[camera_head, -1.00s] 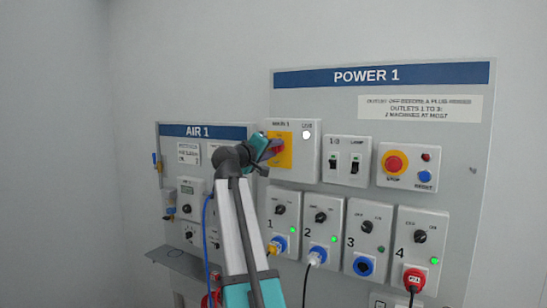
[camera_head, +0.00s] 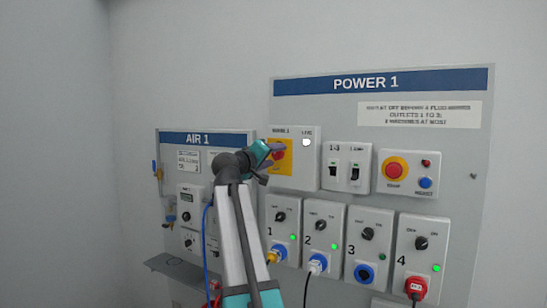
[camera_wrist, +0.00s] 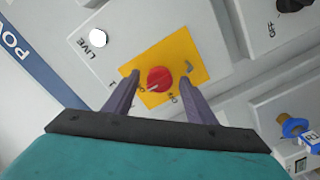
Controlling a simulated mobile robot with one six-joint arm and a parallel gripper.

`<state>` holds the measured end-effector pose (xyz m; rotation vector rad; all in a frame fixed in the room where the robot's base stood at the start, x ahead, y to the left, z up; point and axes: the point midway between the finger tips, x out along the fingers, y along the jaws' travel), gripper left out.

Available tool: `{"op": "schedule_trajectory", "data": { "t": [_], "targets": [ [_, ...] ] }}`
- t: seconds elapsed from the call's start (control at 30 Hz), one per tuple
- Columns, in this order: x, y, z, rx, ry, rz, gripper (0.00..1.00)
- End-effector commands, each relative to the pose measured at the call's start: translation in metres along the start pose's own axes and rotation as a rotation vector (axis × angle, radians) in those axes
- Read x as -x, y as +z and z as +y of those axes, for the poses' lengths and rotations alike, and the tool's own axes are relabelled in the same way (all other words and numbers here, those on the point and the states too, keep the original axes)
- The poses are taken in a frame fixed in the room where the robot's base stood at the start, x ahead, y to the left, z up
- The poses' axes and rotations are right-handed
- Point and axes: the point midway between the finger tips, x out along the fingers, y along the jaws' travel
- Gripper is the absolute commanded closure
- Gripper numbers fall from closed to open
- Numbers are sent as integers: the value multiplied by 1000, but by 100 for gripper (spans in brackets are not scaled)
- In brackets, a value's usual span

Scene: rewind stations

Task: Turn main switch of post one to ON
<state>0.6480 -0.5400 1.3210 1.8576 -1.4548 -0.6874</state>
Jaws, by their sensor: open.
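The main switch of post one is a red rotary knob (camera_wrist: 160,79) on a yellow plate (camera_wrist: 193,60), in the upper left box of the POWER 1 panel (camera_head: 440,110). In the head view its yellow plate (camera_head: 277,158) shows partly behind my gripper (camera_head: 277,157). In the wrist view my gripper (camera_wrist: 157,85) is open, with one finger on each side of the knob. I cannot tell whether the fingers touch it. The knob carries a pale mark toward its lower left. The white LIVE lamp (camera_wrist: 98,38) is beside the plate.
Right of the main switch are two black breakers (camera_head: 344,172) and a red stop button (camera_head: 396,168). The AIR 1 panel (camera_head: 240,137) stands to the left.

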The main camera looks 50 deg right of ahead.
Motion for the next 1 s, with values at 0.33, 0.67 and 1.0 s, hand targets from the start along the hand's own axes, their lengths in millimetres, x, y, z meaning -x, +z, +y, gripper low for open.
{"op": "schedule_trajectory", "data": {
  "t": [0.33, 0.67, 1.0],
  "targets": [
    [12, 0, 0, 1, -1, 2, 49],
    [58, 1, 0, 0, 0, 3, 49],
    [112, 1, 0, -1, -1, 3, 49]
  ]
}}
